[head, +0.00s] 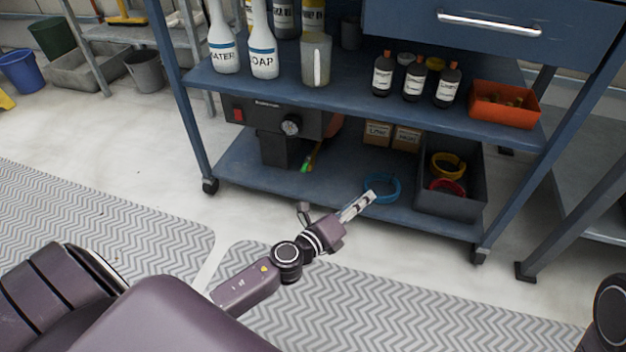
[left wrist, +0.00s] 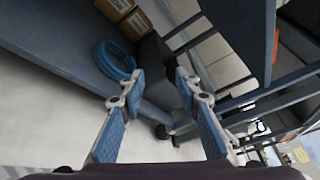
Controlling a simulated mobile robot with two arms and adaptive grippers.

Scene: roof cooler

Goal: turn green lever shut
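A small green piece (head: 306,166) with a yellow part shows beside the dark machine (head: 290,124) on the cart's lower shelf. It may be the green lever, but it is too small to tell its position. My left gripper (head: 364,200) is at the front edge of the lower shelf, right of the green piece and apart from it, close to a blue ring (head: 383,189). In the left wrist view the gripper's fingers (left wrist: 155,88) are spread with nothing between them. No green lever shows in that view. My right gripper is not in view.
The blue cart's lower shelf (head: 240,170) also holds small cardboard boxes (head: 377,133) and a grey bin (head: 450,205) with yellow and red rings. Bottles and an orange bin (head: 504,105) stand on the shelf above.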

